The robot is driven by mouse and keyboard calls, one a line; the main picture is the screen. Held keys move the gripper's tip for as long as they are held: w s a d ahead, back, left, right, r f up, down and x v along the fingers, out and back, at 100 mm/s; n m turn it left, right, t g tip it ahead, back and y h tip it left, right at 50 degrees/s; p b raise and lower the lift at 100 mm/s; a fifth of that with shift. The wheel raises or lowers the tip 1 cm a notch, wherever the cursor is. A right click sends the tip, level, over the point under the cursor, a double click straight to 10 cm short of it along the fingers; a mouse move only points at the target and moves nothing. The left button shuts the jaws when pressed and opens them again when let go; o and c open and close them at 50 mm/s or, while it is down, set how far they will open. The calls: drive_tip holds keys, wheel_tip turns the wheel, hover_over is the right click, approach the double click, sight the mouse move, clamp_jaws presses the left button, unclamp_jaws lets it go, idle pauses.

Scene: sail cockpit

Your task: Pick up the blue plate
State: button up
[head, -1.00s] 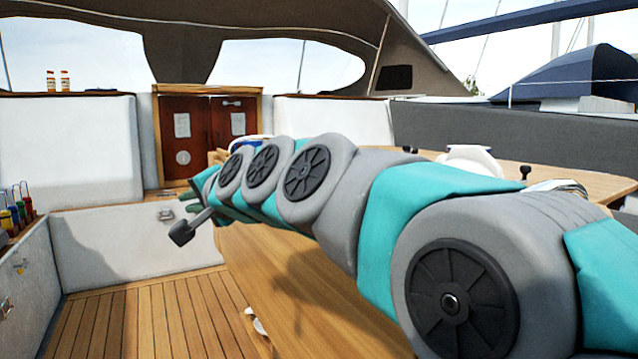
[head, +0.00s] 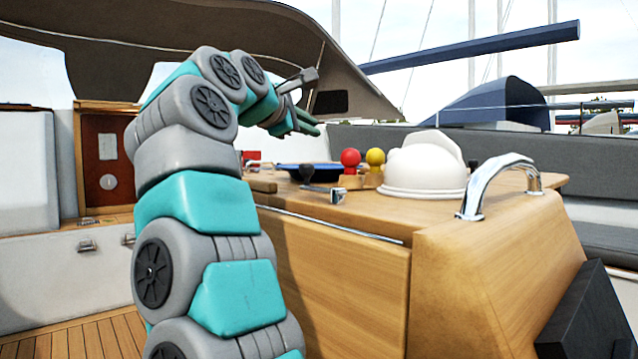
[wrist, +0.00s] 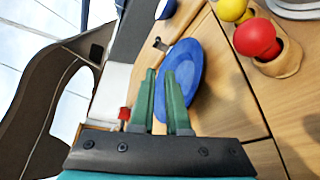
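In the wrist view the blue plate (wrist: 186,70) shows as a full disc, just beyond and partly behind the right finger. My gripper (wrist: 160,72) shows two green fingers with a narrow gap between them and nothing held in it. In the head view my gripper (head: 312,128) is raised above the table, apart from the plate.
A red ball peg (head: 350,158) and a yellow ball peg (head: 375,158) stand right of the plate. A white helmet-like object (head: 425,165) and a metal rail (head: 490,185) are at the table's near right. A small red item (wrist: 124,114) shows at left in the wrist view.

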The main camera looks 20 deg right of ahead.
drive_tip(key=m+g+y, duration=0.1)
drive_tip(key=m+y, duration=0.1)
approach(316, 168)
drive_tip(key=x, duration=0.3)
drive_tip(key=shift+a+f, duration=0.1)
drive_tip(key=shift+f, duration=0.05)
drive_tip(key=shift+w+d+f, duration=0.2)
drive_tip(key=shift+w+f, duration=0.05)
drive_tip(key=shift+r+x, duration=0.1)
drive_tip(key=shift+x, duration=1.6)
drive_tip(key=shift+r+x, duration=0.15)
drive_tip(key=shift+x, duration=1.6)
clamp_jaws()
drive_tip(key=shift+r, duration=0.15)
